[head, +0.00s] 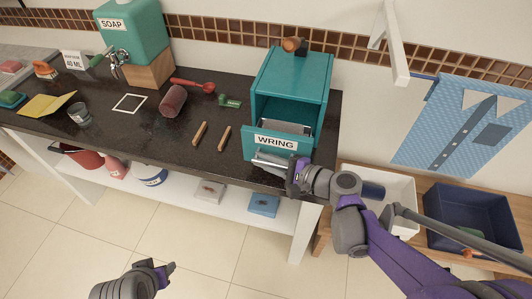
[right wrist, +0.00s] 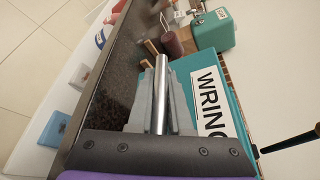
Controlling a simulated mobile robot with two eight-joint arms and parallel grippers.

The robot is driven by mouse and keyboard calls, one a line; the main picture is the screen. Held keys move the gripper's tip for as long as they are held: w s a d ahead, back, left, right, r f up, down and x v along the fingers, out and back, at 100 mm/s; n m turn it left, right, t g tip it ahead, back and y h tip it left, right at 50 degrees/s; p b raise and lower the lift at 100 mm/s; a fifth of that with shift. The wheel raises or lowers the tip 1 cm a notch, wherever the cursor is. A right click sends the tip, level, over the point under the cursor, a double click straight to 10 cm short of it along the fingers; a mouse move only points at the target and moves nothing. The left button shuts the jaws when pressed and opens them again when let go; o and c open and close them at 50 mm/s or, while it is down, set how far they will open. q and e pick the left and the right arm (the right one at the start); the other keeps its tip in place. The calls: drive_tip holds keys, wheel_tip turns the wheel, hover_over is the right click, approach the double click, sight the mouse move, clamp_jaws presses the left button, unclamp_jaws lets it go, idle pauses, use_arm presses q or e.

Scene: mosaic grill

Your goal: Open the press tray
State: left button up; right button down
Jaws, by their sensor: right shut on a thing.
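The teal press (head: 291,84) stands at the right end of the dark counter. Its tray front (head: 250,146), labelled WRING, stands out from the box, and a grey inner part shows behind it. My right gripper (head: 284,163) is at this front, shut on the silver bar handle (head: 264,162). In the right wrist view the handle (right wrist: 162,90) lies between the fingers of my right gripper (right wrist: 162,100), beside the WRING label. My left gripper (head: 160,269) is low over the floor, away from the counter; its jaw opening is unclear.
Two wooden sticks (head: 199,134), a dark red roll (head: 173,101) and a red spoon (head: 193,86) lie left of the press. A teal soap dispenser (head: 133,35) stands further left. A white bin and a dark blue bin (head: 468,205) stand at right. The floor in front is clear.

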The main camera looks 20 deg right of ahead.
drive_tip(key=c, duration=1.1)
unclamp_jaws()
drive_tip(key=v, duration=1.1)
